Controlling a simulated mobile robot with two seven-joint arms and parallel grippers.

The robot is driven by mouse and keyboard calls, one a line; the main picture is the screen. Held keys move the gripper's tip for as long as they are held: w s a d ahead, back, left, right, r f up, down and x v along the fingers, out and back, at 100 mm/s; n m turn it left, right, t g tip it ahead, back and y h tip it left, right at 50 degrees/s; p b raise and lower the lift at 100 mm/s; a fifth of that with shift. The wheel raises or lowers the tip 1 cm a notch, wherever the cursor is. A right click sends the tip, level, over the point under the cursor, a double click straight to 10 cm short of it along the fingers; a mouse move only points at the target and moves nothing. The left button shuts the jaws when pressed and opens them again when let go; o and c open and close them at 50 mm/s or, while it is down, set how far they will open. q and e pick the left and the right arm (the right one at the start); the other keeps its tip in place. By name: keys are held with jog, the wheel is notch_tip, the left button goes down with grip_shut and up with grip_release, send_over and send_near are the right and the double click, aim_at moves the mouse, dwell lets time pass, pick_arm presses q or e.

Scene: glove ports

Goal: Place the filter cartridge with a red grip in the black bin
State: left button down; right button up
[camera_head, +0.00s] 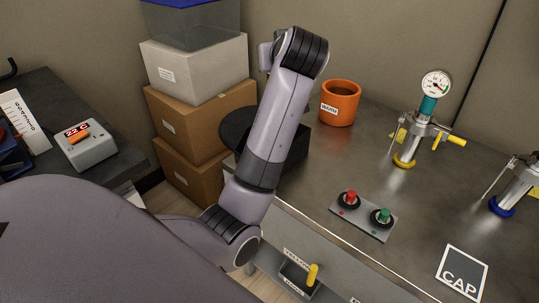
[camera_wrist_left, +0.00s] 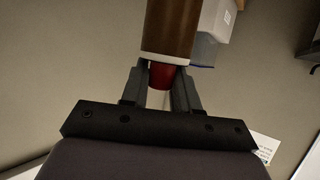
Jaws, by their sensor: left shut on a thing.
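The filter cartridge (camera_wrist_left: 170,28) is a brown cylinder with a pale rim and a red grip (camera_wrist_left: 161,76). In the left wrist view, my left gripper (camera_wrist_left: 161,72) is shut on the red grip, with the brown body extending beyond the fingertips. In the head view, I cannot make out the cartridge or the fingers; my left arm blocks much of the middle. A black boxy thing (camera_head: 296,152), perhaps the black bin, stands on the grey bench behind my arm. A dark rounded shape (camera_head: 236,124) shows left of the arm. My right gripper is not in view.
An orange pot (camera_head: 340,104) stands behind the black thing. A button panel (camera_head: 363,216), a gauge fitting (camera_head: 416,137) and a CAP plate (camera_head: 462,273) occupy the bench's right part. Stacked boxes (camera_head: 207,122) stand left of the bench. A grey readout box (camera_head: 86,145) sits on the left counter.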

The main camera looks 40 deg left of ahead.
pick_arm(q)
jog(key=shift+w+a+r+n+g+y, duration=0.2)
jog(key=shift+a+r+n+g+y, duration=0.1)
jog(key=shift+a+r, duration=0.45)
jog(key=shift+f, duration=0.25)
notch_tip(320, 180, down, 19)
jog(key=b, duration=0.2)
jog(key=shift+b, duration=0.35)
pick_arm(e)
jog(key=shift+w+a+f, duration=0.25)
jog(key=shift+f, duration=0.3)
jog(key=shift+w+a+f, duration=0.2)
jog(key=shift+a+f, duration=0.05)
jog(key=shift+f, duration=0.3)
pick_arm(q)
jog(key=shift+d+f, duration=0.1)
jog(key=c, duration=0.8)
grip_release()
jog(key=shift+c, duration=0.2)
